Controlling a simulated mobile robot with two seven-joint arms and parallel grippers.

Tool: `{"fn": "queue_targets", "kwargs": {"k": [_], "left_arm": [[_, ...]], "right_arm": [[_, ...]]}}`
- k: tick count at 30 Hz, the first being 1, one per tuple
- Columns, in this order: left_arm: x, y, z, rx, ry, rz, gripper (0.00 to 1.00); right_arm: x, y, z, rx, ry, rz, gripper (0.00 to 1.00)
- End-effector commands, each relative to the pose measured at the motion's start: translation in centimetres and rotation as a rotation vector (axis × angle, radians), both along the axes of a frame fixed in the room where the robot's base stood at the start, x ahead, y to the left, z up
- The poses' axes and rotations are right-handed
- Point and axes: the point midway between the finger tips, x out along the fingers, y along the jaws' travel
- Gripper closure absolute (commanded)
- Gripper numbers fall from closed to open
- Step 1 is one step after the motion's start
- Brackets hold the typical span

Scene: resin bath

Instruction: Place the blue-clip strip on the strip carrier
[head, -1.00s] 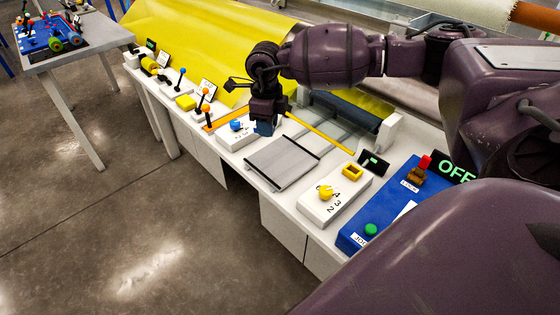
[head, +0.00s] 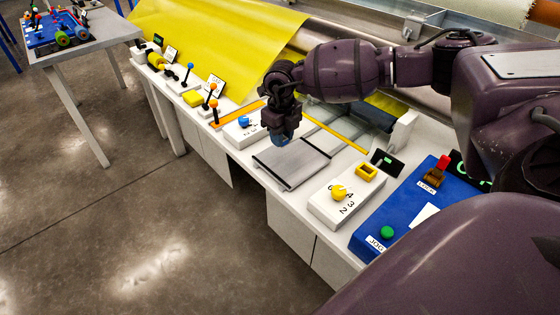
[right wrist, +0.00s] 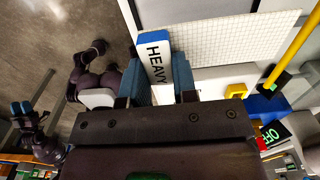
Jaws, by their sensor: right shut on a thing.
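My right gripper (head: 282,138) hangs over the back left edge of a grey plate with dark side rails (head: 290,163), which seems to be the strip carrier. In the right wrist view my right gripper (right wrist: 158,85) is shut on the blue-clip strip (right wrist: 154,57), a white strip marked HEAVY with a blue end pointing away from the wrist. The carrier (right wrist: 192,14) is at the top of that view, beside the strip's end. The head view hardly shows the strip. My left gripper (right wrist: 20,108) seems to be at the far left of the wrist view, too small to read.
A white box with a yellow knob (head: 339,192) and a blue control box (head: 405,215) stand right of the carrier. A yellow bar (head: 338,131) runs behind it. A white box with a blue knob (head: 244,122) and several levers stand left. Yellow sheet (head: 215,45) hangs behind.

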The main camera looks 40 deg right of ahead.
Motion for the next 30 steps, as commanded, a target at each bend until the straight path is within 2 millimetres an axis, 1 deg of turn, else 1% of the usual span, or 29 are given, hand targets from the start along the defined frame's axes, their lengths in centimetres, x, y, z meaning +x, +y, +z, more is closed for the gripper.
{"fn": "queue_targets", "kwargs": {"k": [1,3,6,11,13,22,24,30], "left_arm": [[-0.1,0.0,-0.4,0.000,0.006,0.000,0.57],[-0.1,0.0,-0.6,0.000,0.008,0.000,0.57],[0.1,0.0,-0.6,0.001,0.006,-0.001,0.57],[0.5,-0.1,-0.3,0.000,-0.005,-0.003,0.57],[0.6,-0.1,-0.3,0.000,-0.007,-0.003,0.57],[0.3,0.0,-1.7,0.002,0.014,-0.004,0.57],[0.2,0.1,-1.8,0.003,0.016,-0.005,0.57],[0.3,0.2,-1.6,0.007,0.013,-0.007,0.57]], "right_arm": [[-0.1,0.0,-1.4,0.001,0.006,0.000,0.96],[0.0,0.0,-2.5,0.000,0.005,0.001,0.96],[0.0,0.1,-3.3,0.001,0.001,0.001,0.96],[0.0,0.0,-3.9,0.000,0.000,0.001,0.96],[0.0,0.0,-4.5,0.000,0.001,0.001,0.96],[-0.1,0.1,-9.1,0.001,0.006,0.001,0.96],[-0.1,0.1,-9.5,0.001,0.003,0.001,0.96],[0.0,0.0,-9.3,0.000,-0.001,0.001,0.96]]}}
